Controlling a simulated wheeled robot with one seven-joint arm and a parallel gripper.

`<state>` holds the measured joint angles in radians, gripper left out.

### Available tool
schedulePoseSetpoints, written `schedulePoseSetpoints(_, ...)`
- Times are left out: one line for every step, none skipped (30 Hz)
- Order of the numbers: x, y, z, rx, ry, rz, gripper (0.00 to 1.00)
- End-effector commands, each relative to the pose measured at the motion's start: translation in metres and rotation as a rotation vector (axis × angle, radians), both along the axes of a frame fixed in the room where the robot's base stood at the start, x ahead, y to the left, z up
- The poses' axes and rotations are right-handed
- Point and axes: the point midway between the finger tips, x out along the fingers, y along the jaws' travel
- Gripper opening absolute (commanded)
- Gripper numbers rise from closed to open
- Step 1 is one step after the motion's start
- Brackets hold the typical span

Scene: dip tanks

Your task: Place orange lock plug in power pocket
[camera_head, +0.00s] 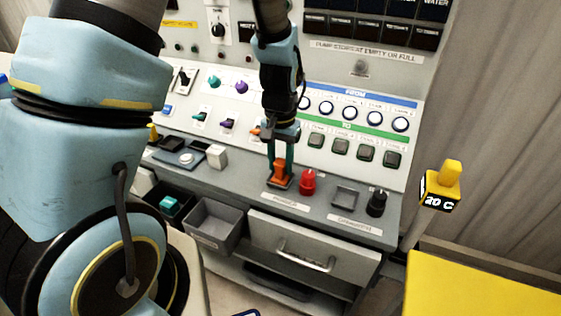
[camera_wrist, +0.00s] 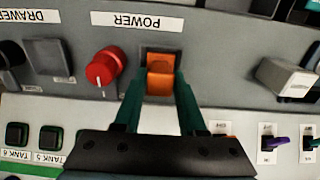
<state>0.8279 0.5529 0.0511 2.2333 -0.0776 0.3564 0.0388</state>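The orange lock plug (camera_head: 280,172) is upright between the teal fingers of my gripper (camera_head: 281,160). In the wrist view the plug (camera_wrist: 160,76) shows between both fingertips (camera_wrist: 162,80), which appear to touch its sides. The gripper is shut on it. The plug is at the power pocket (camera_head: 270,186), the square recess behind the POWER label. Its lower end seems to be within the pocket's outline, but how deep it sits is hidden. In the wrist view the pocket's rim (camera_wrist: 163,51) shows around the plug.
A red knob (camera_head: 307,181) stands close to the right of the plug. A white block (camera_head: 217,156) stands to the left. Below are a grey bin (camera_head: 215,222) and a drawer handle (camera_head: 306,257).

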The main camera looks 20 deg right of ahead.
Motion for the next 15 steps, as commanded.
schedulePoseSetpoints(-0.0001,0.0001,0.0002,0.0,0.0,0.0,0.47)
schedulePoseSetpoints(-0.0001,0.0001,0.0003,0.0,0.0,0.0,0.5)
schedulePoseSetpoints(-0.0001,0.0001,0.0003,0.0,0.0,0.0,0.55)
schedulePoseSetpoints(-0.0001,0.0001,0.0003,0.0,0.0,0.0,0.58)
schedulePoseSetpoints(-0.0001,0.0001,0.0003,0.0,0.0,0.0,0.61)
schedulePoseSetpoints(-0.0001,0.0001,0.0004,0.0,0.0,0.0,0.66)
schedulePoseSetpoints(-0.0001,0.0001,0.0004,0.0,0.0,0.0,0.67)
schedulePoseSetpoints(0.0,0.0001,0.0004,0.0,0.0,0.0,0.67)
schedulePoseSetpoints(-0.0001,0.0001,0.0004,0.0,0.0,0.0,0.67)
schedulePoseSetpoints(-0.0001,0.0001,0.0004,0.0,0.0,0.0,0.67)
schedulePoseSetpoints(0.0,0.0,0.0004,0.0,0.0,0.0,0.67)
schedulePoseSetpoints(0.0,0.0,0.0005,0.0,0.0,0.0,0.67)
schedulePoseSetpoints(0.0001,0.0001,0.0008,0.0,0.0,0.0,0.67)
schedulePoseSetpoints(0.0001,0.0001,0.0016,0.0,0.0,0.0,0.67)
schedulePoseSetpoints(0.0001,-0.0001,0.0036,0.0,0.0,0.0,0.67)
